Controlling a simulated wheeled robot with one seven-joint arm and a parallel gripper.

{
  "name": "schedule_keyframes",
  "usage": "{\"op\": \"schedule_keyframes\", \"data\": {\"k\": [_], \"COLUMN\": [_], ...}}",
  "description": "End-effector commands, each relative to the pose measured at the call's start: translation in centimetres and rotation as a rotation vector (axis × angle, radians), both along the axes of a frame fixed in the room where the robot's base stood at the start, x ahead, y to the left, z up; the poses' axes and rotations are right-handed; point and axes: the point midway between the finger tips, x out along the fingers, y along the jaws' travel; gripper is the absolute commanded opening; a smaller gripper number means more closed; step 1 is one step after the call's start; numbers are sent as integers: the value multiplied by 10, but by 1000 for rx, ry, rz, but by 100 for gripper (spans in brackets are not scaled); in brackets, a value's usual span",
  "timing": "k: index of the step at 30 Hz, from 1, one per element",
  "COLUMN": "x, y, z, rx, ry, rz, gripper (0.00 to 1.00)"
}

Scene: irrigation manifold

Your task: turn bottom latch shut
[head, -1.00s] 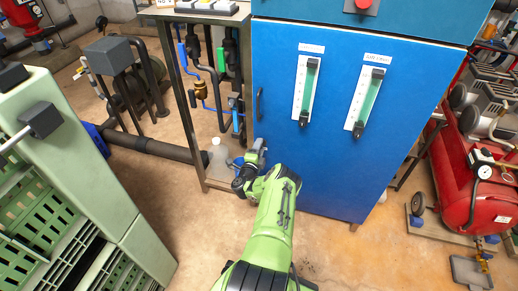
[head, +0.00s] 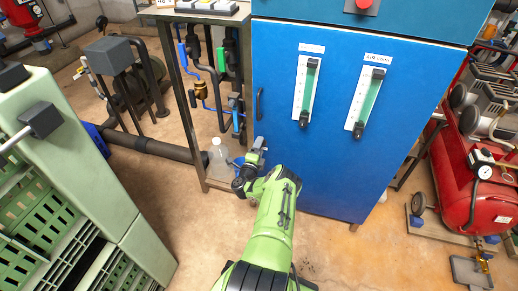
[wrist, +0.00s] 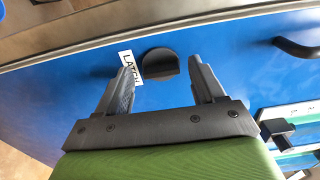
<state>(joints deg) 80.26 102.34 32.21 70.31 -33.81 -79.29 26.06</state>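The bottom latch (wrist: 158,64) is a dark, rounded knob on the blue cabinet door (wrist: 225,75), next to a white label reading "LATCH" (wrist: 128,66). In the wrist view it lies between and slightly beyond the fingertips of my gripper (wrist: 163,72). The gripper is open, with one finger on each side of the knob, and a gap shows on both sides. The left finger partly covers the label. In the head view my gripper (head: 259,150) is at the lower left edge of the blue cabinet (head: 330,165), and the latch cannot be made out there.
A dark door handle (head: 259,103) sits above my gripper, and also shows at the right of the wrist view (wrist: 297,47). A clear bottle (head: 218,153) stands on a metal rack's lower shelf, left of my gripper. A red compressor tank (head: 470,175) stands right of the cabinet.

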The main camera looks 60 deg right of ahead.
Motion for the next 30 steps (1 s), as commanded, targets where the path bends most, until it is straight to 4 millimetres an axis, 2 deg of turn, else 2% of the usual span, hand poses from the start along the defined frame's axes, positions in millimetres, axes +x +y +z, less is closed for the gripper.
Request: {"op": "schedule_keyframes", "data": {"k": [8,11,14,24,30], "x": [0,0,-3,-19,-24], "y": [1,11,33,127,153], "z": [1,2,4,4,2], "rx": [-1,0,2,2,0], "ry": [2,4,5,4,1], "rz": [-1,3,6,5,0], "gripper": [70,70,70,70,70]}}
